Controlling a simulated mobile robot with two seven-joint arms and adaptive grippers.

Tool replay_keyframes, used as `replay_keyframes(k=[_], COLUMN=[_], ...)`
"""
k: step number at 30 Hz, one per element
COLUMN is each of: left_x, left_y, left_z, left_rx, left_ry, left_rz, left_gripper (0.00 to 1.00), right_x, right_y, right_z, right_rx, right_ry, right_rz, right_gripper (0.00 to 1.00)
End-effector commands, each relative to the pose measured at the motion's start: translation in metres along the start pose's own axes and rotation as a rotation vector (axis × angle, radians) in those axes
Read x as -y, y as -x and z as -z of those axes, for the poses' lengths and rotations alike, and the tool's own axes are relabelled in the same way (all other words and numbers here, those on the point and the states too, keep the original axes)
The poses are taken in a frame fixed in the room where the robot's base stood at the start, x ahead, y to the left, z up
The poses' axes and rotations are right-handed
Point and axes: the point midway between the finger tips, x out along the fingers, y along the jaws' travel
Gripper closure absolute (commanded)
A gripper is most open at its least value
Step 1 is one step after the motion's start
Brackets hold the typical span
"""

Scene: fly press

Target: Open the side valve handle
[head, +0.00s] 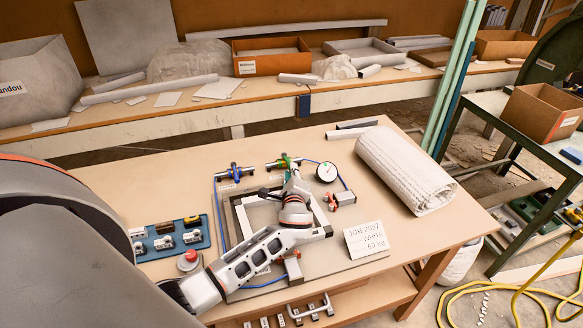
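My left arm reaches over the table to the fixture board, and my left gripper (289,172) is at its far side, near a valve with red and green parts (284,162). The gripper's fingers are small and partly hidden by the wrist, so I cannot tell if they are open or touch the valve. A blue-handled valve (235,172) stands to its left, joined to blue tubing. A red-ended fitting (343,200) is on the board's right side. Which one is the side valve handle is not clear. My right gripper is not in view.
A job card (366,236) and a rolled white sheet (405,170) lie to the right. A blue tray (172,240) of small parts and a red button (188,260) are left. The table's far left is clear.

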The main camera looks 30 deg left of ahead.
Motion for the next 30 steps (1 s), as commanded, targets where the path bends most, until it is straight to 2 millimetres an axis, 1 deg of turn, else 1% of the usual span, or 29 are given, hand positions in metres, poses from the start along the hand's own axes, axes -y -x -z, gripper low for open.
replay_keyframes(k=[1, 2, 6, 10, 17, 18, 19, 26, 30], left_x=[0.001, 0.0, 0.0, 0.0, 0.0, 0.0, 0.0, 0.001, 0.002], left_y=[-0.008, -0.012, -0.025, -0.029, -0.03, -0.03, -0.029, -0.03, -0.032], left_z=[0.0, 0.0, 0.0, 0.0, 0.0, 0.0, 0.0, 0.002, 0.007], left_rx=[0.001, 0.0, 0.0, -0.001, -0.001, -0.001, -0.001, 0.005, 0.051], left_ry=[0.0, 0.0, 0.0, 0.0, 0.001, 0.001, 0.001, 0.004, 0.018], left_rz=[0.001, 0.0, 0.0, 0.0, 0.0, 0.0, 0.0, -0.004, -0.031], left_gripper=[0.82, 0.82, 0.82, 0.82, 0.82, 0.92, 1.0, 1.0, 1.0], right_x=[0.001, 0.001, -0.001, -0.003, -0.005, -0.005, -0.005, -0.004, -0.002], right_y=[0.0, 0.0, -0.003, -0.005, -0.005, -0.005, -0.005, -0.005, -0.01], right_z=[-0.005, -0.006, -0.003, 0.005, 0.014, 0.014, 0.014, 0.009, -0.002], right_rx=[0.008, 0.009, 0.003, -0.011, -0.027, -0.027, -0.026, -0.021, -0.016], right_ry=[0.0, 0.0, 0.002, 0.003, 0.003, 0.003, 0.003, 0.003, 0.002], right_rz=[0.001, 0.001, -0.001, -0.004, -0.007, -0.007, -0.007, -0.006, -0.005], right_gripper=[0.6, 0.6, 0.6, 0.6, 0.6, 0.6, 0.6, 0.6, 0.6])
